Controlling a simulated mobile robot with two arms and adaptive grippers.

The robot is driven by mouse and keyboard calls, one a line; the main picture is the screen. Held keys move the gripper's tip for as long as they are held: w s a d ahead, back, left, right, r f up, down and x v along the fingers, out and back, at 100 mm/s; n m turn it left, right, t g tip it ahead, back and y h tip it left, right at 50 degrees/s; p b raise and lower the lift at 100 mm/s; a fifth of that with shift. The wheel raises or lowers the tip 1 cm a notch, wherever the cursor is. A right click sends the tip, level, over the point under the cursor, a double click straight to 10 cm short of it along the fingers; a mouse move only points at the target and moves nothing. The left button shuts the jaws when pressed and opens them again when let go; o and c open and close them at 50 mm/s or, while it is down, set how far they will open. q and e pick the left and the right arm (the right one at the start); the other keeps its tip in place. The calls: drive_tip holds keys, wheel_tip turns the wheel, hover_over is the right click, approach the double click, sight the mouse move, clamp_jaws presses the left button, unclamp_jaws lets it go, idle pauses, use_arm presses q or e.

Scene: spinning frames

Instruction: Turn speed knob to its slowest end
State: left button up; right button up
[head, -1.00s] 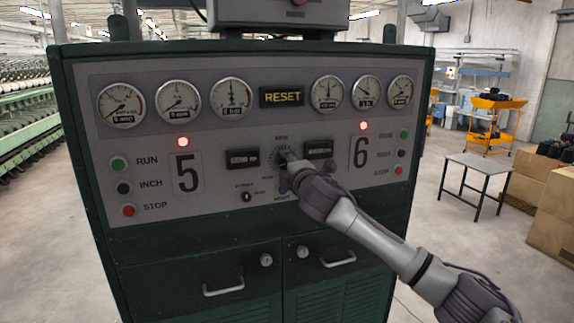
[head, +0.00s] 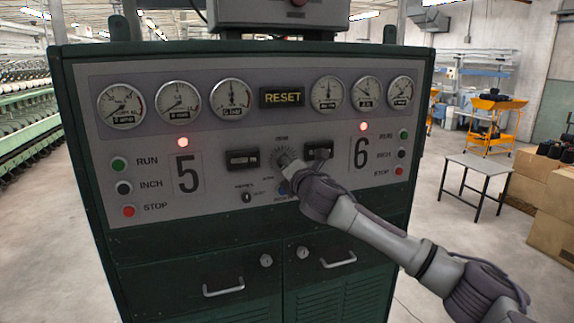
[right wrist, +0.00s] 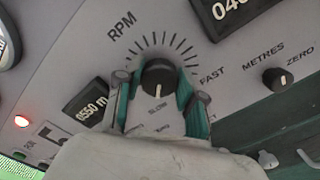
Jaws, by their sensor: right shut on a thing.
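The speed knob (right wrist: 160,74) is a round black knob under the RPM label in the right wrist view. Its white pointer mark points down in that picture, towards a SLOW label; a FAST label lies to the right. My right gripper (right wrist: 157,98) has a finger on each side of the knob and is shut on it. In the head view the right gripper (head: 292,160) is against the middle of the control panel (head: 215,150), largely hiding the knob. My left gripper is in neither view.
Above are round gauges and a RESET sign (head: 282,97). Two digital displays flank the knob, the left one (head: 242,159) clear. A small METRES knob (right wrist: 275,79) is nearby. RUN, INCH and STOP buttons (head: 128,211) sit at left. Cabinet doors with handles are below.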

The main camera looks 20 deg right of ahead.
drive_tip(key=shift+f, duration=0.1)
drive_tip(key=o, duration=1.1)
drive_tip(key=shift+o, duration=0.2)
drive_tip(key=s, duration=1.2)
drive_tip(key=shift+d, duration=0.2)
